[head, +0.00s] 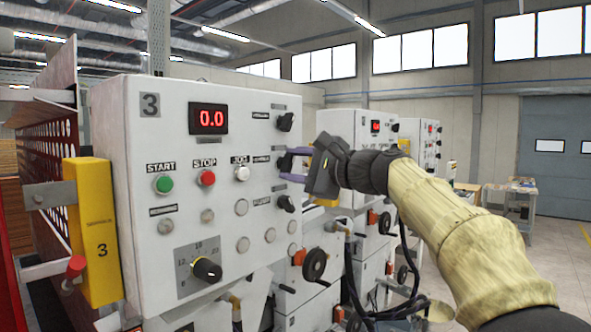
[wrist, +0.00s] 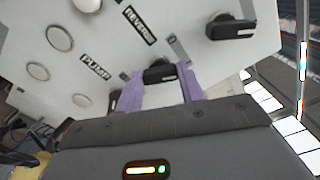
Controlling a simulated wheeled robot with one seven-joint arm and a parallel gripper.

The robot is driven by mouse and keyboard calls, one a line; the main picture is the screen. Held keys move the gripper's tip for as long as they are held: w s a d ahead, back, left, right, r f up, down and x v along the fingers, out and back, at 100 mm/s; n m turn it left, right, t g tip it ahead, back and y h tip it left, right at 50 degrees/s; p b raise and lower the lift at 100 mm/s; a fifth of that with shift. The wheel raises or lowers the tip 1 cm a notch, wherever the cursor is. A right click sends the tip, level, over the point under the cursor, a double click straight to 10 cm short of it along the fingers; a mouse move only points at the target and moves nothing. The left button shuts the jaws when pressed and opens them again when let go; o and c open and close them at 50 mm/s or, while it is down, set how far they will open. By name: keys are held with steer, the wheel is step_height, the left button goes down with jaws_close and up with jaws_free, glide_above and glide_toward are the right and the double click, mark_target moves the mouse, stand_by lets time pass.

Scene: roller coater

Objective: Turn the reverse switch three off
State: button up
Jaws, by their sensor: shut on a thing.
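Control panel 3 (head: 225,190) is a white box with a red 0.0 display. Its reverse switch (wrist: 160,73) is a dark rotary knob beside the REVERSE label (wrist: 139,25) in the wrist view. My gripper (head: 287,165) is at the panel's right column, and its two purple fingers (wrist: 162,80) stand on either side of this knob, shut on it. The exact angle of the knob is hard to read.
Another dark knob (head: 285,122) is just above and the pump knob (head: 286,203) just below, both close to my fingers. START (head: 163,184) and STOP (head: 206,178) buttons and a dial (head: 207,269) are further left. More machines stand behind on the right.

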steer(key=n+b, duration=0.1)
steer(key=n, duration=0.1)
steer(key=n+b, duration=0.1)
steer(key=n, duration=0.1)
steer(key=n+b, duration=0.1)
steer(key=b, duration=0.1)
steer(key=shift+f+n, duration=0.25)
steer(key=shift+n, duration=0.15)
steer(key=n+b, duration=0.2)
steer(key=n, duration=0.3)
steer(key=o, duration=1)
steer(key=shift+r, duration=0.1)
steer(key=b+v, duration=0.6)
steer(key=v, duration=1.1)
steer(key=shift+b, duration=0.4)
steer(key=shift+s+d, duration=0.1)
steer(key=shift+d, duration=0.05)
